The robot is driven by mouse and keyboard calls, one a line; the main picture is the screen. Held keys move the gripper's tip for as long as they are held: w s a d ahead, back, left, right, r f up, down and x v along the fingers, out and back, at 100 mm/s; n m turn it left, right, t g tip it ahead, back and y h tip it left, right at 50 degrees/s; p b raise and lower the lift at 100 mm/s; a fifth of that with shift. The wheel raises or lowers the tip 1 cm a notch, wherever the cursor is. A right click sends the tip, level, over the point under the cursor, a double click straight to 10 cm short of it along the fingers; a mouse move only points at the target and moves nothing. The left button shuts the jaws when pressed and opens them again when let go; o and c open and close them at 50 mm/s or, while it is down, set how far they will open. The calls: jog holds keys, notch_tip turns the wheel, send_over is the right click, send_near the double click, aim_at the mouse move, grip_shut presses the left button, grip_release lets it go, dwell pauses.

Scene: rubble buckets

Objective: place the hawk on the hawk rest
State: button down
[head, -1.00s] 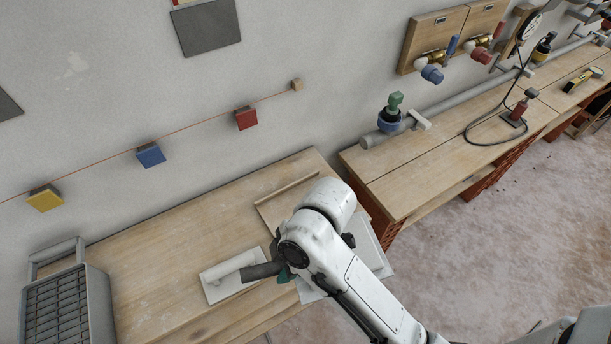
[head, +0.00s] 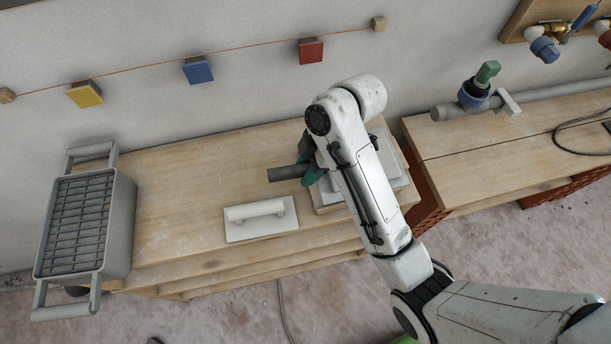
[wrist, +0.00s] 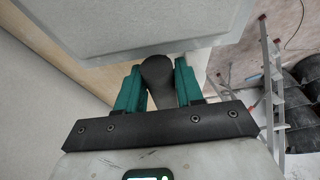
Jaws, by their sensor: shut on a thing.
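The hawk has a flat pale grey plate (head: 387,160) and a dark round handle (head: 287,173). My gripper (head: 311,171) is shut on this handle, whose free end sticks out to the left. In the wrist view the handle (wrist: 158,72) sits between the teal fingers (wrist: 158,90), with the plate (wrist: 140,25) beyond it. A raised wooden piece (head: 334,207) at the bench's right end looks like the hawk rest. The plate is over or close to it; my arm hides much of both, and I cannot tell whether they touch.
A white float (head: 262,218) lies on the wooden bench (head: 190,195), left of my gripper. A grey bucket with a grille (head: 85,225) stands at the bench's left end. A second bench (head: 470,165) with a pipe is to the right. The bench's back middle is clear.

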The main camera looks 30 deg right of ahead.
jog(key=shift+w+d+f, duration=0.15)
jog(key=shift+w+f, duration=0.35)
jog(key=shift+f, duration=0.25)
jog(key=shift+w+f, duration=0.1)
jog(key=shift+w, duration=0.15)
jog(key=shift+w+d+f, duration=0.1)
jog(key=shift+w+f, duration=0.2)
jog(key=shift+f, duration=0.1)
jog(key=shift+f+p, duration=0.35)
jog(key=shift+f, duration=1.35)
jog(key=c, duration=0.7)
grip_release()
jog(key=shift+r, duration=0.1)
jog(key=p+v, duration=0.4)
jog(key=v, duration=0.6)
jog(key=shift+w, duration=0.1)
jog(key=shift+p+v, duration=0.9)
jog(key=shift+p, duration=0.25)
